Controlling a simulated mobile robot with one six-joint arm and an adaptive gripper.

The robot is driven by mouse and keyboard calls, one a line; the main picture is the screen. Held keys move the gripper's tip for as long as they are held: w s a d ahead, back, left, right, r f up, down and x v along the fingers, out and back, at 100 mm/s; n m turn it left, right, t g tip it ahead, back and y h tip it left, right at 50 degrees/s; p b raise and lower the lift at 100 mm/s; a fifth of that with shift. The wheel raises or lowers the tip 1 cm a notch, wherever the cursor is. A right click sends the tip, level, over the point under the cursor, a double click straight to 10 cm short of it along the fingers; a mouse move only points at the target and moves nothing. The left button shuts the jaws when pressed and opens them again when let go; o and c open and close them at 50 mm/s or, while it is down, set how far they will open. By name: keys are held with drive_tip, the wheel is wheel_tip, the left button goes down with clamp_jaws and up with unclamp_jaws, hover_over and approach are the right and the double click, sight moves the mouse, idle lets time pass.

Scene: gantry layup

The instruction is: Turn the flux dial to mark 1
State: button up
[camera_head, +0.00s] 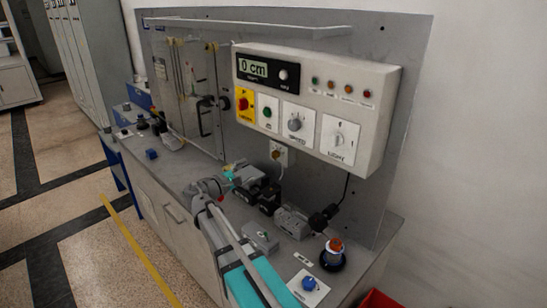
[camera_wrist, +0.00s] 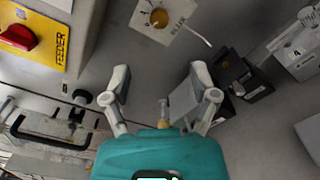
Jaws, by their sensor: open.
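The flux dial is a small amber-brass knob (camera_wrist: 159,17) on a white plate with printed marks, at the top of the wrist view. It also shows as a brass knob (camera_head: 276,154) on a small white plate below the control box in the head view. I cannot read which mark it points to. My gripper (camera_wrist: 160,78) is open and empty, its two grey fingers spread apart toward the wall. The dial lies beyond the fingertips, apart from them. In the head view my teal gripper (camera_head: 231,174) is small and partly hidden among the bench parts.
The white control box (camera_head: 385,92) juts out above the dial, with a red feeder switch (camera_wrist: 18,37) on a yellow plate. Dark and grey blocks (camera_head: 268,198) stand on the bench to the right. A clear panel with a black handle (camera_wrist: 50,135) is at left.

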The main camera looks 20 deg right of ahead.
sight(274, 156)
drive_tip(key=x, duration=1.4)
drive_tip(key=shift+s, duration=0.1)
